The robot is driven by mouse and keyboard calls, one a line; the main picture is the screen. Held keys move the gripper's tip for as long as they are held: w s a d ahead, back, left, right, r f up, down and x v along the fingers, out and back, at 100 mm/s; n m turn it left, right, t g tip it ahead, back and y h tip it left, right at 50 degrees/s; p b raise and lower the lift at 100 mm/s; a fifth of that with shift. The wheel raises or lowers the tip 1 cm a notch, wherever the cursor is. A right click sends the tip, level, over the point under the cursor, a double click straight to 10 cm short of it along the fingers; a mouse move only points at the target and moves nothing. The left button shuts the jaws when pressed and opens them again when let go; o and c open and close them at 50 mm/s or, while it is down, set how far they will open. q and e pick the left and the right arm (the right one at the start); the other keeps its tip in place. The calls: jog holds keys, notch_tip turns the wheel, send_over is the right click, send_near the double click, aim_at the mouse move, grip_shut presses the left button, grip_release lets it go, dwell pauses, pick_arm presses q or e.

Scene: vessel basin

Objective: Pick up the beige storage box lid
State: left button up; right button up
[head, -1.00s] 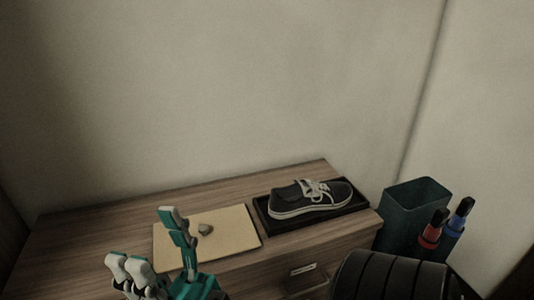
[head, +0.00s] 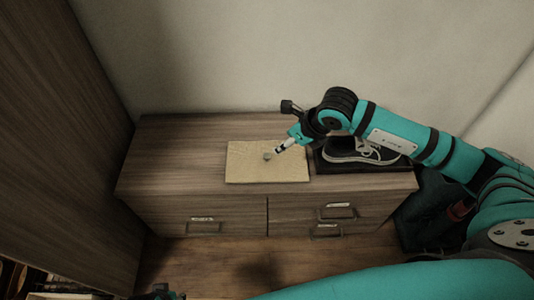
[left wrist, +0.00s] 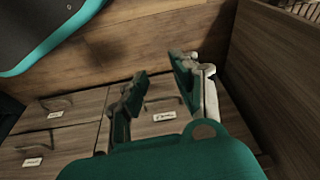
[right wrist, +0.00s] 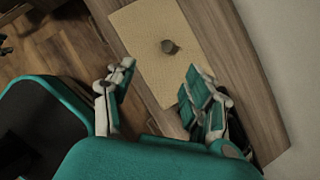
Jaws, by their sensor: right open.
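The beige storage box lid (head: 245,168) lies flat on the wooden dresser top, with a small grey knob (head: 267,156) near its middle. The lid also shows in the right wrist view (right wrist: 150,45), ahead of the fingers. My right gripper (head: 285,146) is above the lid's right part, just right of the knob; its fingers (right wrist: 158,88) are apart and empty. My left gripper (left wrist: 160,88) is open and empty, low in front of the dresser drawers. Only a bit of it may show at the bottom of the head view.
A dark shoe (head: 350,152) sits in a black tray (head: 385,166) right of the lid, partly behind my right arm. A dark bin (head: 415,215) stands right of the dresser (head: 165,165). A tall wooden panel (head: 70,130) bounds the left. The dresser's left top is clear.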

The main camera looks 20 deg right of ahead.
jog(key=b, duration=0.2)
send_near(267, 156)
jog(key=shift+w+a+f, duration=0.35)
jog(key=shift+f, duration=0.25)
jog(key=shift+w+a+f, duration=0.3)
jog(key=shift+a+f, duration=0.1)
jog(key=shift+f, duration=0.2)
jog(key=x, duration=0.1)
jog(key=b+x, duration=0.1)
jog(key=x, duration=0.3)
jog(key=shift+w+d+f, duration=0.15)
jog(key=shift+d+f, duration=0.05)
jog(key=shift+d, duration=0.2)
jog(key=shift+w+a+f, duration=0.15)
jog(key=shift+w+f, duration=0.05)
jog(key=shift+f, duration=0.2)
pick_arm(q)
notch_tip(267, 156, up, 11)
jog(key=shift+s+a+r, duration=0.15)
jog(key=shift+s, duration=0.05)
pick_arm(e)
grip_shut()
